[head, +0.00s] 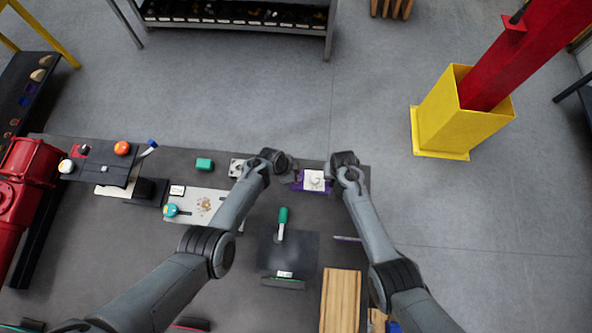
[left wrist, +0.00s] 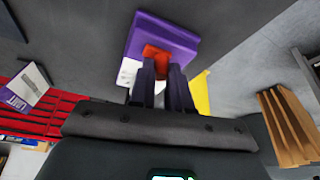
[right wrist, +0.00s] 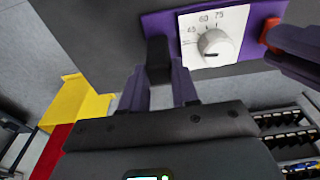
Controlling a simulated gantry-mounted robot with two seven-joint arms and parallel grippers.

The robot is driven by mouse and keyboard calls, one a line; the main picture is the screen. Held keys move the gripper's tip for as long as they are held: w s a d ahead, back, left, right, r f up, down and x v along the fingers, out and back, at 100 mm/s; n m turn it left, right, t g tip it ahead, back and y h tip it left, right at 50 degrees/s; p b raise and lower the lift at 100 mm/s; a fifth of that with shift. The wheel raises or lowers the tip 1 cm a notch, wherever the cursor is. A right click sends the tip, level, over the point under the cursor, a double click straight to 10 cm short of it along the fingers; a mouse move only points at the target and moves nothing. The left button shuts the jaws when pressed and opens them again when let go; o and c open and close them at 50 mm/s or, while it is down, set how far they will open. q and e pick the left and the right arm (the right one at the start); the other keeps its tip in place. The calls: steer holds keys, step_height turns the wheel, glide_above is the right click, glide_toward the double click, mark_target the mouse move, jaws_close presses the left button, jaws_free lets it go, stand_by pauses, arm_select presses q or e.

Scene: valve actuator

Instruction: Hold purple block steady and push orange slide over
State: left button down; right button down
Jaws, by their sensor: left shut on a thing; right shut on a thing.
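The purple block (head: 316,188) lies near the far edge of the table, with a white dial face (head: 314,179) and a round knob (right wrist: 214,46). The orange slide (left wrist: 163,60) sits at one end of the purple block (left wrist: 158,28). It also shows in the right wrist view (right wrist: 269,32). My left gripper (left wrist: 163,82) is shut on the orange slide, its fingers hiding part of it. My right gripper (right wrist: 160,84) is shut at the opposite end of the purple block (right wrist: 160,24), around a dark end piece (right wrist: 158,60).
A green-handled device (head: 283,215) stands between my arms. A wooden block (head: 341,300) lies at the near right. A yellow-based red post (head: 445,125) stands beyond the table.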

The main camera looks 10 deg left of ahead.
arm_select(q)
steer(key=shift+s+f, duration=0.15)
arm_select(e)
steer(key=shift+s+d+f, duration=0.15)
steer(key=shift+d+f, duration=0.1)
steer(key=shift+f, duration=0.05)
arm_select(q)
steer(key=c, duration=1.1)
jaws_free()
steer(key=shift+a, duration=0.1)
arm_select(e)
steer(key=shift+a, duration=0.1)
arm_select(q)
steer(key=shift+o, duration=0.2)
steer(key=shift+r, duration=0.2)
steer(key=shift+a+r, duration=0.2)
steer(key=shift+r, duration=0.3)
steer(key=v, duration=1)
steer(key=shift+r, duration=0.3)
arm_select(e)
steer(key=shift+a, duration=0.1)
arm_select(q)
steer(key=shift+a, duration=0.1)
arm_select(e)
steer(key=c, duration=0.8)
jaws_free()
steer(key=shift+r, duration=0.15)
steer(key=shift+a, duration=0.1)
